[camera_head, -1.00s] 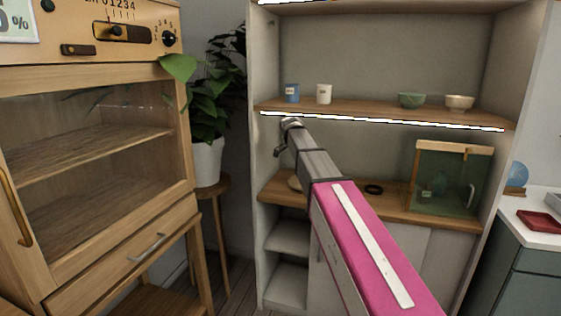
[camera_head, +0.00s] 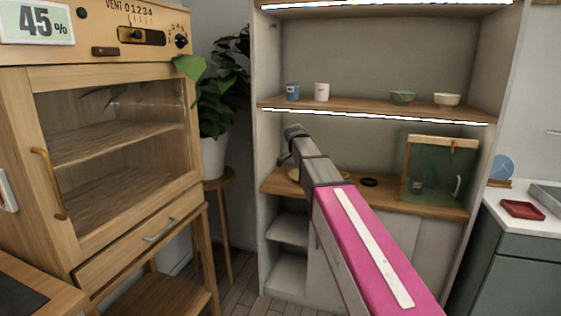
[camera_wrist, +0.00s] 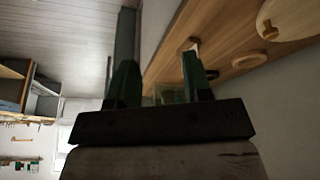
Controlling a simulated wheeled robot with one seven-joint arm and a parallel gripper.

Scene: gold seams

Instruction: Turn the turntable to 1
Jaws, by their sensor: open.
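A pale round wooden disc, which looks like the turntable (camera_head: 294,175), lies on the wooden counter of the shelf unit. My arm hides much of it in the head view. In the wrist view a pale disc (camera_wrist: 292,20) with a small peg on it shows at the upper right. My gripper (camera_head: 288,147) is above and in front of the counter, under the lit shelf. In the wrist view its two dark fingers (camera_wrist: 160,75) are apart with nothing held between them. Any number marks on the disc are too small to read.
A black ring (camera_head: 369,182) and a greenish glass box (camera_head: 428,172) stand on the counter to the right. Cups and bowls sit on the shelf (camera_head: 350,107) above. A potted plant (camera_head: 213,155) and a wooden cabinet (camera_head: 70,72) are at the left.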

